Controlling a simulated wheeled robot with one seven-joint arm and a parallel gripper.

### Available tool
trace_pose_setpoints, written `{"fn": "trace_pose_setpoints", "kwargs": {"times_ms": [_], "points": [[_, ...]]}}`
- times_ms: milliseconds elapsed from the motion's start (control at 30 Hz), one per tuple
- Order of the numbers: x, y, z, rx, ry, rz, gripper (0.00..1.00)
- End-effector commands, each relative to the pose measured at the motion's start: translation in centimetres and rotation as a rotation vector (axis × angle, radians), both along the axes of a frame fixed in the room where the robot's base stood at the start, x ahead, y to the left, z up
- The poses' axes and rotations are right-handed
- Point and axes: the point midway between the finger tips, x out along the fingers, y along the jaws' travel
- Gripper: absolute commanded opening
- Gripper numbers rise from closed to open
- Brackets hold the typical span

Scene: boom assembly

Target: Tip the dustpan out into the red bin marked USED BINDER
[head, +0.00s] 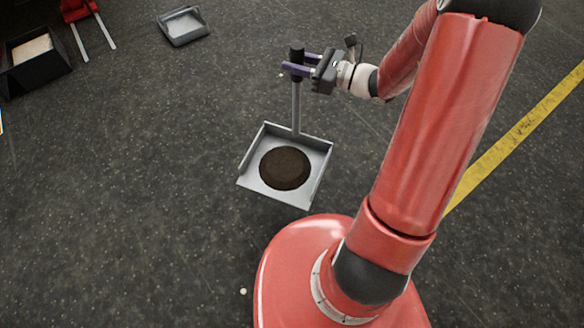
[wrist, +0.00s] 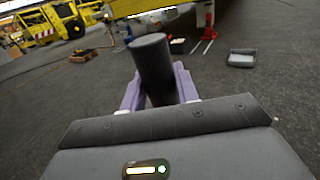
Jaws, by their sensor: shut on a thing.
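The dustpan (head: 257,188) is a grey metal pan with a raised rim and a long upright handle (head: 296,108). A round heap of dark brown material (head: 285,168) lies in the middle of the pan. My gripper (head: 290,68) has purple fingers shut on the dark grip at the top of the handle. In the wrist view the dark cylindrical grip (wrist: 152,62) stands up between the purple fingers. The pan looks about level; I cannot tell how far it is above the floor. No red bin marked USED BINDER can be made out in either view.
A second grey tray (head: 183,25) lies on the floor at the top. A black box with pale contents (head: 12,77) and a red forked object (head: 78,10) are at the upper left. Yellow machinery (wrist: 45,25) stands far off. The floor left of the dustpan is largely clear.

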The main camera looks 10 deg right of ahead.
Motion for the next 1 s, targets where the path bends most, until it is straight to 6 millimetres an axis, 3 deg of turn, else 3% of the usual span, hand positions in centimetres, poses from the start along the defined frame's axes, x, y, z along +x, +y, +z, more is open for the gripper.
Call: {"fn": "trace_pose_setpoints", "kwargs": {"times_ms": [1000], "points": [[0.0, 0.1, 13.0, 0.000, -0.007, 0.002, 0.00]]}}
